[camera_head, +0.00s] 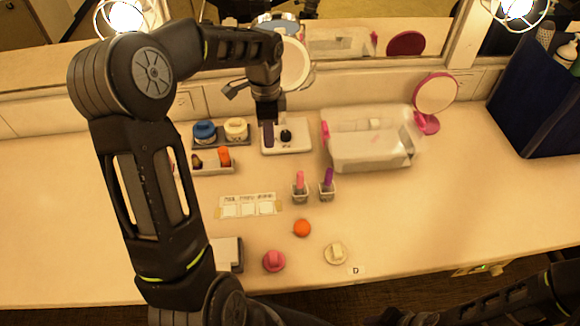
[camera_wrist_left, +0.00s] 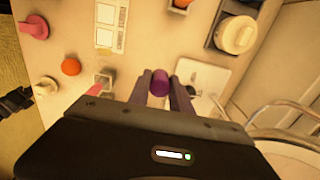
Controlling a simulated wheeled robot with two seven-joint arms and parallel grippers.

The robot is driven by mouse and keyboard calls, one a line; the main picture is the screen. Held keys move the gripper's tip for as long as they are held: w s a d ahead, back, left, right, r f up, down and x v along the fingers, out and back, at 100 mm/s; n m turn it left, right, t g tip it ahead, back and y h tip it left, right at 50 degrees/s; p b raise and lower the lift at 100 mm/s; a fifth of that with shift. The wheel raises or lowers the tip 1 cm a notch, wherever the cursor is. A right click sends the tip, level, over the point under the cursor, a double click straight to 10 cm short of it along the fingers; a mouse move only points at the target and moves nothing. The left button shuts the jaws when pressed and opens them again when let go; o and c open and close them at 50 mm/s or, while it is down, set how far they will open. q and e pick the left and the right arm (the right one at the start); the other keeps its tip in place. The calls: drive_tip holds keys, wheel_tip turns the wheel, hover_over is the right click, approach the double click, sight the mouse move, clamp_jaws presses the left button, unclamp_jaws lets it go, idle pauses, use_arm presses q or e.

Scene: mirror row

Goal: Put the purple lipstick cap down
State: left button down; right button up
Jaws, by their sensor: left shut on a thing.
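My left gripper (camera_head: 268,136) is over the white square tray (camera_head: 300,148) near the back of the counter. In the left wrist view its two fingers (camera_wrist_left: 160,92) are shut on the purple lipstick cap (camera_wrist_left: 160,82), which shows end-on between them. I cannot tell whether the cap touches the tray. A purple lipstick (camera_head: 328,178) stands uncapped in a small square holder, right of a pink lipstick (camera_head: 299,181) in a similar holder. Part of my right arm shows at the lower right; its gripper is not clear enough to read.
A black knob (camera_head: 286,136) stands on the tray, close right of my left gripper. A clear bin (camera_head: 370,150) and a pink mirror (camera_head: 434,95) are further right. Blue and cream jars (camera_head: 236,128) stand left. An orange ball (camera_head: 302,228) lies in front. The right counter is clear.

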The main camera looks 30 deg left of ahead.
use_arm(q)
drive_tip(key=shift+w+d, duration=0.1)
drive_tip(key=shift+d, duration=0.05)
drive_tip(key=shift+a, duration=0.2)
hover_over(271, 167)
drive_tip(key=shift+f+p, duration=0.35)
drive_tip(key=shift+f, duration=2.75)
drive_tip(key=shift+f, duration=1.9)
drive_tip(key=shift+f, duration=0.1)
drive_tip(key=shift+f, duration=0.15)
drive_tip(key=c, duration=1.2)
unclamp_jaws()
drive_tip(key=shift+o, duration=0.2)
